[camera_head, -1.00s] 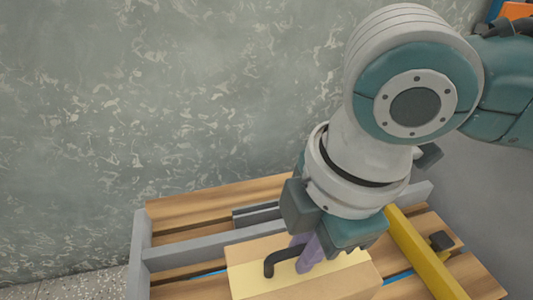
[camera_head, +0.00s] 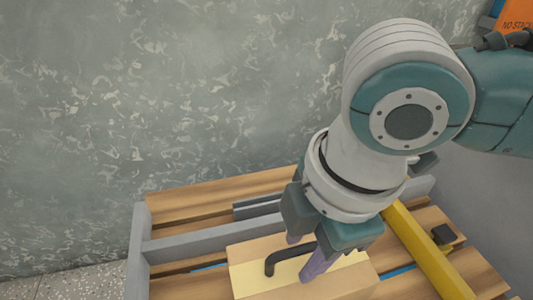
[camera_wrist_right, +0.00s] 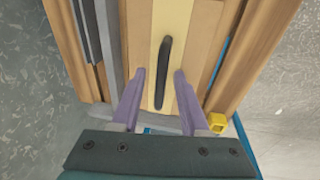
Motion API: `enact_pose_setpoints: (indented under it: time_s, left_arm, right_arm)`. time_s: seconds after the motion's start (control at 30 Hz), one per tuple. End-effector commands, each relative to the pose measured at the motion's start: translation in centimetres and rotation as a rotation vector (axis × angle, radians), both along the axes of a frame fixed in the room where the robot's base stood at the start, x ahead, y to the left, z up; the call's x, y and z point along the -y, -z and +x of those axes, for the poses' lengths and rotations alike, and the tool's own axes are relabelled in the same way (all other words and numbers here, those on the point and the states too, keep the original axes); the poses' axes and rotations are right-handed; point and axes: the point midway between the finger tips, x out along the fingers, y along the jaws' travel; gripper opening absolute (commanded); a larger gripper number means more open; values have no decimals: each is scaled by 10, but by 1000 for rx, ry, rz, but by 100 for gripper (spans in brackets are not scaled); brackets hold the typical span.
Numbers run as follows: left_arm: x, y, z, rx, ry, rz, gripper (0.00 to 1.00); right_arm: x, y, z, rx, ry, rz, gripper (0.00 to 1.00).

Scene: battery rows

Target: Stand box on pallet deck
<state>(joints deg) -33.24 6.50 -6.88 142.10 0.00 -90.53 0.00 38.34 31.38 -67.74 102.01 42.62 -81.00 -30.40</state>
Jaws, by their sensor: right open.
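The box (camera_head: 358,281) is tan with a cream strip and a black handle (camera_head: 284,259) on top. It lies over the slatted pallet deck (camera_head: 205,209) at the bottom of the head view, its lower part cut off by the frame edge. My right gripper (camera_head: 301,260) is open above the box, its purple fingers apart. In the right wrist view the fingertips (camera_wrist_right: 159,74) are on either side of the handle (camera_wrist_right: 164,72), with gaps to it. Whether the box rests fully on the slats is hidden. My left gripper is not in view.
A grey bar (camera_head: 205,243) crosses the deck left of the box. A yellow bar (camera_head: 425,246) runs along its right, with a black block (camera_head: 443,234) beyond. A mottled wall (camera_head: 150,110) stands behind. An orange sign (camera_head: 515,25) is at top right.

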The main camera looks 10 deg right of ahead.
Motion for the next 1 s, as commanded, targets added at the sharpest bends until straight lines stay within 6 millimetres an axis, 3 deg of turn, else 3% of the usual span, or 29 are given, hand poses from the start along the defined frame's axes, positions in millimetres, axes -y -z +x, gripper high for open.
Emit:
enact_pose_setpoints:
  time_s: [0.17,0.6,0.8,1.0]
  left_arm:
    - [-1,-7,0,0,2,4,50]
    - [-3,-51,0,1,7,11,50]
    - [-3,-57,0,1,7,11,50]
    - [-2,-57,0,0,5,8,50]
  right_arm:
    - [1,-13,0,2,0,0,45]
    - [10,-104,-13,1,0,0,45]
    - [12,-121,-16,0,1,0,45]
    - [2,-119,-21,1,19,37,45]
